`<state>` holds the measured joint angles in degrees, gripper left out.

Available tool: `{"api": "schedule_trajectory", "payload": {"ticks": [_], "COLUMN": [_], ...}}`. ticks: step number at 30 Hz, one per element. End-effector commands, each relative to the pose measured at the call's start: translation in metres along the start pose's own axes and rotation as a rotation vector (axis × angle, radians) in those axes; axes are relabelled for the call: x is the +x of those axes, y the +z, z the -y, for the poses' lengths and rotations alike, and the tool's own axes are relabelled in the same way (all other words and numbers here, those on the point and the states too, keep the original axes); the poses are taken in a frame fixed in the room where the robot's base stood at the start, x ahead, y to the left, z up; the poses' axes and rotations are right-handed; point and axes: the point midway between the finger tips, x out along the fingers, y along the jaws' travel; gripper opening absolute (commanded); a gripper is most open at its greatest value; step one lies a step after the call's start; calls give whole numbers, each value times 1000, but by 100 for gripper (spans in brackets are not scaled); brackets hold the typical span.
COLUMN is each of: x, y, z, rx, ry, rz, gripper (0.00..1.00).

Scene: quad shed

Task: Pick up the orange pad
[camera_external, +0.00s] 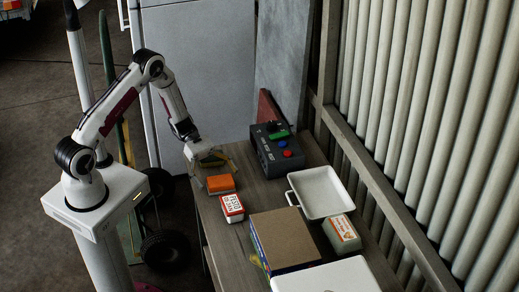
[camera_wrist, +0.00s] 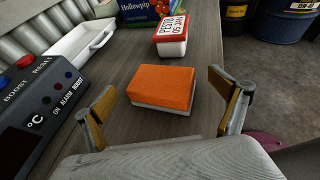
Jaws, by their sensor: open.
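The orange pad (camera_wrist: 163,86) is a small block with an orange top and a pale underside. It lies flat on the grey-brown wooden table (camera_wrist: 120,60). In the external view the orange pad (camera_external: 220,184) is near the table's left edge. My gripper (camera_wrist: 165,110) is open, with one finger on each side of the picture and the pad ahead between them. The fingers do not touch the pad in the wrist view. In the external view my gripper (camera_external: 208,162) is just behind and above the pad, and nothing shows between its fingers.
A red-and-white tub (camera_external: 232,207) stands close in front of the pad. A cardboard-topped box (camera_external: 283,239), a green-grey container (camera_external: 341,234) and a white lid-like object (camera_external: 326,277) fill the near end.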

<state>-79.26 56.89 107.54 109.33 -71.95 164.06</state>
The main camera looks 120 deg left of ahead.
Motion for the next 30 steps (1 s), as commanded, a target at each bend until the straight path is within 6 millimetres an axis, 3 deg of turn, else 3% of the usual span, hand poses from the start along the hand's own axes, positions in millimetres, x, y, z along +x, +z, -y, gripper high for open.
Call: {"api": "schedule_trajectory", "payload": {"ticks": [14, 20, 30], "x": [0, 0, 0], "y": [0, 0, 0], "z": [0, 0, 0], "rx": [0, -1, -1], "ry": [0, 0, 0], "rz": [0, 0, -1], "gripper": [97, 50, 50]}}
